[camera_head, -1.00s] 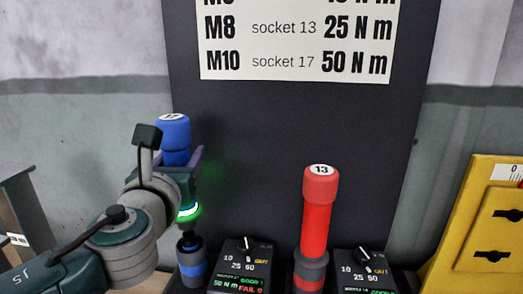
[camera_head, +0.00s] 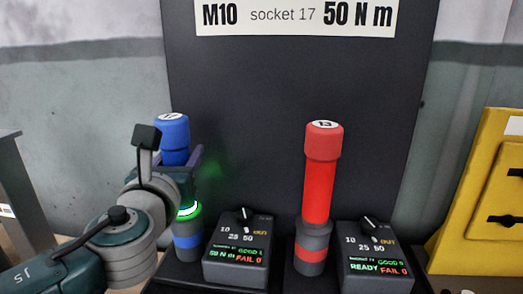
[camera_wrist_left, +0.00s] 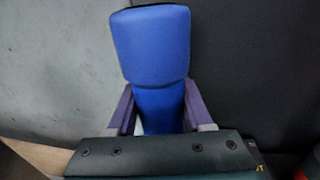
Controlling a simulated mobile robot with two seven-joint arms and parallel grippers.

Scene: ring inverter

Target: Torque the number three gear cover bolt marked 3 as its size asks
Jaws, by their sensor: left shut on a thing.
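My left gripper (camera_head: 182,168) is shut on the blue torque driver (camera_head: 172,130), which has 17 on its cap. The driver is upright, with a lit green ring low on it, and its lower end is at or in the blue-banded holder (camera_head: 188,244). The left wrist view shows the blue driver (camera_wrist_left: 153,50) between the two fingers. The red driver (camera_head: 320,185), marked 13, stands in its red-banded holder (camera_head: 311,255). The gear cover and bolt 3 are not in view. My right gripper is not in view.
The left control box (camera_head: 238,250) reads GOOD 1, FAIL 0. The right control box (camera_head: 373,262) reads READY, with FAIL 0. The chart (camera_head: 297,14) says M10, socket 17, 50 N m. A yellow cabinet (camera_head: 480,235) stands at the right.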

